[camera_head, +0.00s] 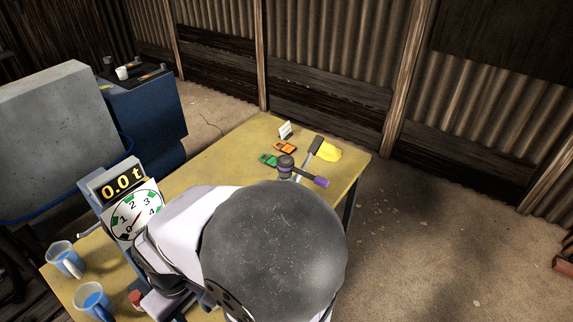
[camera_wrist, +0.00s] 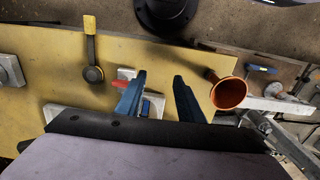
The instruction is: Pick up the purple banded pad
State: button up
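In the head view, a dark round piece with a purple band (camera_head: 286,165) shows at the far part of the yellow table, just beyond my arm. A purple cylinder (camera_head: 321,182) shows beside it at the end of a dark bar. I cannot tell for sure which of these is the purple banded pad, and my arm hides part of this area. No purple band is clear in the wrist view. My gripper (camera_wrist: 160,77) has two blue fingers standing apart with nothing held between them. They are over the yellow table (camera_wrist: 50,105); the head view does not show them clearly.
On the table in the head view are an orange piece (camera_head: 285,147), a green piece (camera_head: 268,160), a yellow piece (camera_head: 328,154), a dial gauge (camera_head: 136,215) and blue-filled cups (camera_head: 92,298). An orange cup-shaped piece (camera_wrist: 229,93) stands right of the fingers in the wrist view.

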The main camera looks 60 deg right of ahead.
jog(key=w+d+f+m+g+y+b, duration=0.1)
jog(key=w+d+f+m+b, duration=0.15)
jog(key=d+m, duration=0.55)
jog(key=w+d+r+m+t+p, duration=0.1)
jog(key=w+d+r+m, duration=0.15)
jog(key=d+m, duration=0.3)
jog(key=w+d+r+m+t+p, duration=0.1)
jog(key=d+r+m+p, duration=0.15)
jog(key=d+m, duration=0.3)
jog(key=s+d+r+m+t+p, duration=0.1)
jog(key=d+r+m, duration=0.3)
jog(key=d, duration=0.4)
jog(key=s+d+r+m+t+p, duration=0.1)
jog(key=s+d+r+m, duration=0.2)
jog(key=d+m, duration=0.4)
jog(key=s+d+r+m+t+h+p, duration=0.1)
jog(key=d+r+m, duration=0.4)
jog(key=d, duration=0.5)
jog(key=shift+s+r+m+t, duration=0.15)
jog(key=shift+s+m, duration=0.1)
jog(key=shift+s, duration=0.15)
jog(key=shift+s+r+m+t, duration=0.15)
jog(key=shift+s+m, duration=0.1)
jog(key=shift+s, duration=0.15)
jog(key=shift+p+x, duration=1.6)
jog(key=shift+x, duration=2.15)
jog(key=shift+w, duration=0.1)
jog(key=shift+r, duration=0.1)
grip_shut()
